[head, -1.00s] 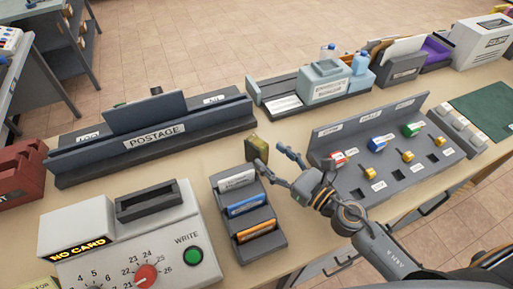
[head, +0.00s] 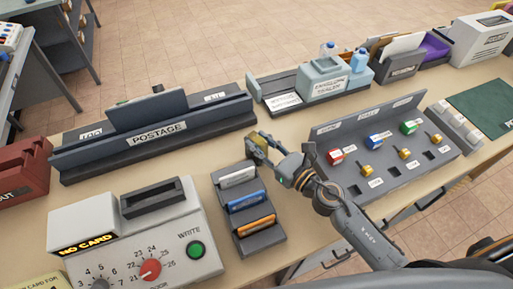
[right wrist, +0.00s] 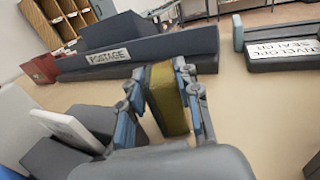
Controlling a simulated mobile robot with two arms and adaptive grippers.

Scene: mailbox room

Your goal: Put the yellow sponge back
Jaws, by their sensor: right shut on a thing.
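The yellow sponge (head: 257,147) is a small, dull yellow-olive block behind the card rack on the beige table. It also shows upright in the right wrist view (right wrist: 167,98), between the two fingers. My right gripper (head: 266,146) is shut on it, with one finger on each side, and partly hides it in the head view. I cannot tell whether the sponge is clear of the tabletop. My left gripper is not in view.
The card rack (head: 223,178) stands just in front of my right gripper. The postage unit (head: 80,160) is at the back left, the envelope sealer (head: 325,80) at the back, and a sloped key panel (head: 345,133) to the right. Bare table lies between the postage unit and sealer.

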